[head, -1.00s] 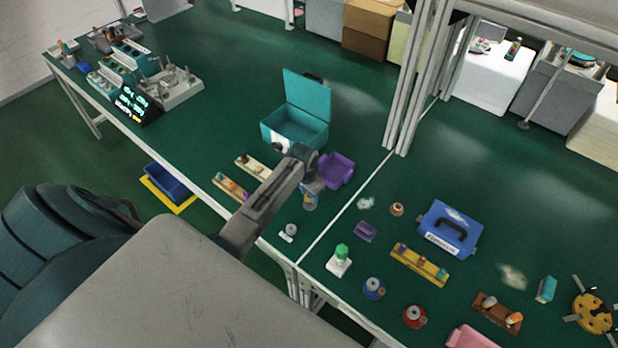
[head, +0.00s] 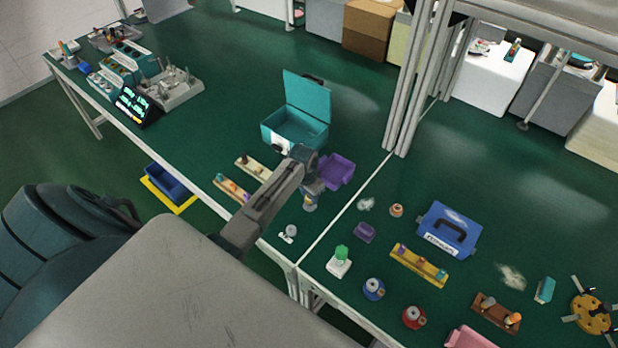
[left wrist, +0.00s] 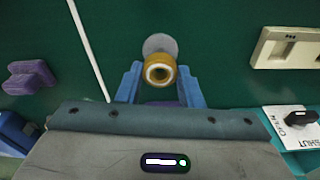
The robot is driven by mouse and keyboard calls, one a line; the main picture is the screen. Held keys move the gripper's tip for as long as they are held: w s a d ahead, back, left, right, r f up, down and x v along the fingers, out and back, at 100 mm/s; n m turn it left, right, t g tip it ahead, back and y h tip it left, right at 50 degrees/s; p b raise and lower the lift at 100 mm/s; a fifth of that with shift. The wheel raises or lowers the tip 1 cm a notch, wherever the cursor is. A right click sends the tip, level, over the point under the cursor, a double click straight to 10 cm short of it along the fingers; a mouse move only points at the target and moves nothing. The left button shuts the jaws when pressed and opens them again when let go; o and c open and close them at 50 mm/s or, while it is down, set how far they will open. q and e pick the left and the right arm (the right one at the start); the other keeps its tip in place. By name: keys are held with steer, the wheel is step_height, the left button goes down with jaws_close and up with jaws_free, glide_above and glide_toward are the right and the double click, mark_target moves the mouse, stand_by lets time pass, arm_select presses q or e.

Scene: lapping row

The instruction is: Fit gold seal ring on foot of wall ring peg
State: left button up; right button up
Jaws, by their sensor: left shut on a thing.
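My left gripper (head: 310,206) is over the green bench, left of the white line. In the left wrist view, the blue fingers of my left gripper (left wrist: 160,88) are shut on the gold seal ring (left wrist: 160,70); its pale bore faces the camera. A grey round thing (left wrist: 160,44) shows just past the ring, partly hidden by it. Whether the two touch I cannot tell. In the head view a small grey round-topped piece (head: 291,230) with a white base stands near the bench's front edge, apart from the gripper; it may be the peg. My right gripper is not in view.
A purple tray (head: 338,172) and an open teal box (head: 297,132) stand behind the gripper. Two boards with small parts, one cream (head: 262,170), lie to its left. A purple block (head: 365,232) and green-topped piece (head: 341,256) are right of the line.

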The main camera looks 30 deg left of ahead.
mark_target(306, 199)
arm_select(q)
steer(key=shift+f, duration=0.6)
steer(key=shift+f+b, duration=0.8)
steer(key=shift+f, duration=0.25)
steer(key=o, duration=1.1)
steer(key=shift+c, duration=0.2)
steer(key=shift+r, duration=0.1)
steer(key=r, duration=0.3)
steer(key=s+r+b, duration=0.1)
steer(key=r, duration=0.3)
steer(key=r+b, duration=0.1)
steer(key=r, duration=0.2)
steer(key=shift+s+a+r, duration=0.15)
steer(key=shift+r, duration=0.15)
